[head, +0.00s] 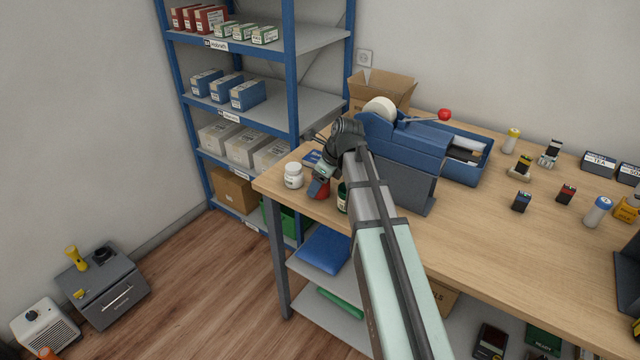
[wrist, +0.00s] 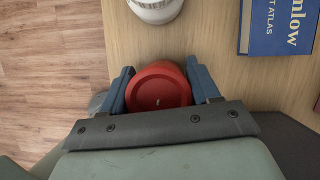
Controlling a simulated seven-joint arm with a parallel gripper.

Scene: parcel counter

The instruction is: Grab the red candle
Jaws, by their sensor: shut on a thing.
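The red candle (wrist: 157,88) shows from above in the wrist view, with a small pale wick at its middle. My gripper (wrist: 160,90) has one blue finger on each side of it and is shut on it. In the head view the red candle (head: 319,189) is at the left end of the wooden counter, partly hidden by my gripper (head: 322,180). The frames do not clearly show whether its base touches the counter.
A white jar (head: 293,175) stands just left of the candle. A blue book (wrist: 282,27) lies nearby on the counter (head: 470,230). A dark green bottle (head: 343,197) is close on the right. A blue tape dispenser (head: 405,140) stands behind. The counter's left edge is near.

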